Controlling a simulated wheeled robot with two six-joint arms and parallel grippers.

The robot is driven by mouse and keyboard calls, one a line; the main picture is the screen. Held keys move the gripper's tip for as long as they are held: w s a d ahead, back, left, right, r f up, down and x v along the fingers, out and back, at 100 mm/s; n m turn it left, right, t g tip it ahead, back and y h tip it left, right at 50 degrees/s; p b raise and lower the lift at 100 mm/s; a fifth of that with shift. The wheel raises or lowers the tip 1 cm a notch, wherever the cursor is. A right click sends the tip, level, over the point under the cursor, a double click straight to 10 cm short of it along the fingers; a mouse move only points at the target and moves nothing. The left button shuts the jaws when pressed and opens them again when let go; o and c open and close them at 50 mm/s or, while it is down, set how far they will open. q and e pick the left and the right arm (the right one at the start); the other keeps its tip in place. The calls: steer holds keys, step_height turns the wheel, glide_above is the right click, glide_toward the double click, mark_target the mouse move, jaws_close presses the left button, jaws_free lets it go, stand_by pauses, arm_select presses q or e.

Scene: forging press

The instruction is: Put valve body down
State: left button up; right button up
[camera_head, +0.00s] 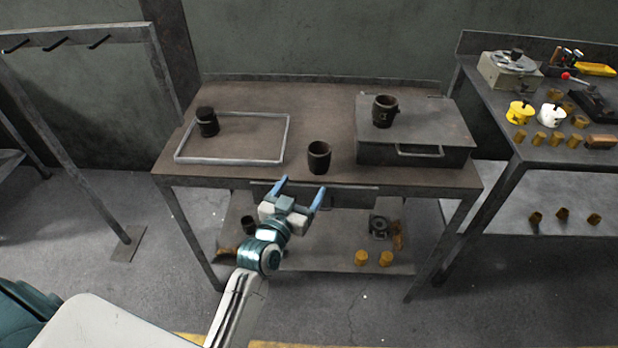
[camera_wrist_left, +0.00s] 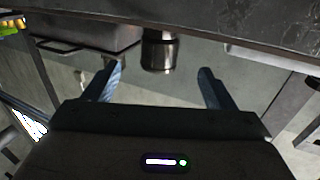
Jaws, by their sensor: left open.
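Three dark, cup-like metal bodies are on the workbench, and I cannot tell which one is called the valve body. One (camera_head: 319,157) stands upright near the front edge, in the middle. Another (camera_head: 207,122) stands inside the pale rectangular frame (camera_head: 230,160) at the left. The third (camera_head: 384,111) stands on the flat metal box (camera_head: 435,130) at the right. My left gripper (camera_head: 300,190) is open and empty in front of the bench edge, just short of the middle body. In the left wrist view this body (camera_wrist_left: 160,52) shows between the two blue fingers, apart from them. My right gripper is out of view.
The bench (camera_head: 285,95) has bare top behind the middle body. Its lower shelf (camera_head: 320,255) holds a few small parts. A side table (camera_head: 535,155) at the right carries yellow and brown parts. A metal rack (camera_head: 75,38) stands at the left.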

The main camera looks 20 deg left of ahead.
arm_select(q)
steer(key=s+a+f+g, duration=0.1)
steer(key=s+f+g, duration=0.4)
steer(key=f, duration=1)
steer(key=s+a+f+g, duration=0.1)
steer(key=s+f+g, duration=0.35)
steer(key=f, duration=1.05)
steer(key=s+a+f+g+y, duration=0.1)
steer(key=s+a+f+g, duration=0.2)
steer(key=s+f, duration=0.7)
steer(key=s+a+f+g+y, duration=0.1)
steer(key=s+a+f+g, duration=0.3)
steer(key=s+f, duration=0.7)
steer(key=s, duration=0.6)
steer(key=shift+s+a, duration=0.15)
steer(key=shift+a, duration=0.25)
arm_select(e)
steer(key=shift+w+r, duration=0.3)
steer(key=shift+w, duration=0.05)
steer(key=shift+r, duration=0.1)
